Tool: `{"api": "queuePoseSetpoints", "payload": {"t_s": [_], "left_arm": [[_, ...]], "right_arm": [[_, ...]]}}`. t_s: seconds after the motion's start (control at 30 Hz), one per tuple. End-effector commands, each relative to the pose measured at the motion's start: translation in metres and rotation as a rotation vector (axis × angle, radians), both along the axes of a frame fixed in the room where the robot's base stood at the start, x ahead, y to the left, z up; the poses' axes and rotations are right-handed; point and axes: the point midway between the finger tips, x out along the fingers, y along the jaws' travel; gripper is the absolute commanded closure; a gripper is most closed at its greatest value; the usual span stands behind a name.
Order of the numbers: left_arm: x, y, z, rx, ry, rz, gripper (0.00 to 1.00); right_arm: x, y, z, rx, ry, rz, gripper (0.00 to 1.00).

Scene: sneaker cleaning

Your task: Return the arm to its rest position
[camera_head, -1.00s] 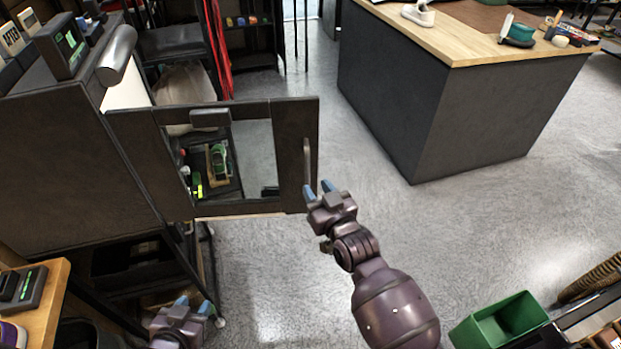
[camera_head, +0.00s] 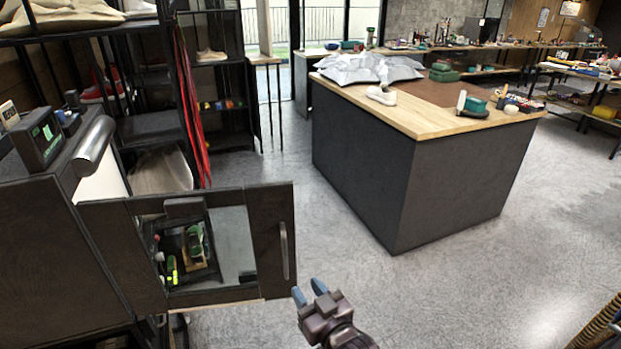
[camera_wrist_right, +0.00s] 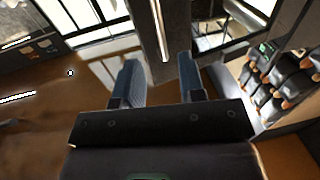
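My right gripper (camera_head: 309,292) shows at the bottom middle of the head view, with two blue-grey fingers spread apart and nothing between them. It is just right of and below the metal handle (camera_head: 284,250) of the open cabinet door (camera_head: 268,235), apart from the handle. In the right wrist view the gripper (camera_wrist_right: 160,78) also shows open, with a dark panel and a pale bar beyond the fingers. My left gripper is out of the head view.
The dark cabinet (camera_head: 50,255) stands at the left, its windowed door swung out. A dark workbench with a wooden top (camera_head: 425,118) stands beyond. Grey floor (camera_head: 480,270) is clear between them and to the right. Black shelving (camera_head: 150,128) stands at the back left.

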Motion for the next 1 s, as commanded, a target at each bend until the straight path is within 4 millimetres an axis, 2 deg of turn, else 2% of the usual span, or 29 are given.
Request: {"api": "queuePoseSetpoints", "payload": {"t_s": [0.1,0.17,0.27,0.47,0.57,0.7,0.8,0.9,1.0], "left_arm": [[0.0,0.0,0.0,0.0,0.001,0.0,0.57],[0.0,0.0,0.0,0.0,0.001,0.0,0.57],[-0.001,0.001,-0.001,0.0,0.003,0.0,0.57],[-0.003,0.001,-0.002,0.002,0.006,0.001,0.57],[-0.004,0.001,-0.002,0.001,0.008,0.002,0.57],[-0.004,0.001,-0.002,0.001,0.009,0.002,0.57],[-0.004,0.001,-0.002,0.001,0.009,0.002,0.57],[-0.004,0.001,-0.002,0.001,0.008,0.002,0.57],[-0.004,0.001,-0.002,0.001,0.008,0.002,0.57]], "right_arm": [[0.0,0.0,0.0,-0.006,0.024,0.0,0.63],[0.005,-0.011,0.008,-0.015,0.027,-0.02,0.63],[0.003,-0.045,0.003,-0.034,0.065,-0.084,0.63],[-0.024,-0.122,-0.03,-0.077,0.172,-0.227,0.63],[-0.05,-0.165,-0.051,-0.11,0.237,-0.303,0.63],[-0.097,-0.223,-0.082,-0.162,0.333,-0.406,0.63],[-0.132,-0.254,-0.099,-0.197,0.39,-0.461,0.63],[-0.162,-0.274,-0.115,-0.22,0.44,-0.495,0.63],[-0.183,-0.283,-0.127,-0.234,0.481,-0.509,0.63]]}}
